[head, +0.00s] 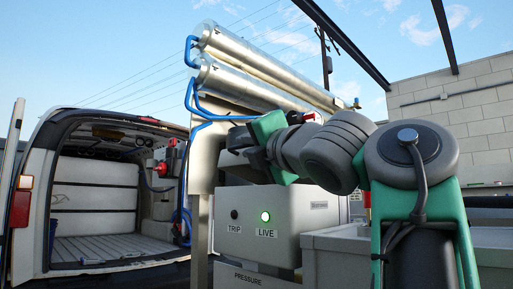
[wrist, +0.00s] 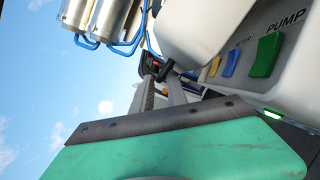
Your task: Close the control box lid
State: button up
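The control box (head: 285,215) is a pale box with a dark TRIP lamp and a lit green LIVE lamp on its front, in the middle of the head view. In the wrist view its panel (wrist: 288,62) shows PUMP lettering and yellow, blue and green switches, so the inside is uncovered. A pale rounded part (wrist: 200,28) beside the panel may be the lid; its edges run out of view. My gripper (head: 236,150) is above and in front of the box's upper left. Its fingers (wrist: 159,68) reach close to the pale part; contact and finger gap are unclear.
Metal membrane tubes (head: 262,67) with blue hoses slope above the box. A van (head: 95,200) with an open back stands at left. A grey sink-like tub (head: 335,258) is right of the box, behind my arm. A block wall (head: 460,110) stands at right.

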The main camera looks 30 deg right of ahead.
jog(key=shift+v, duration=2.85)
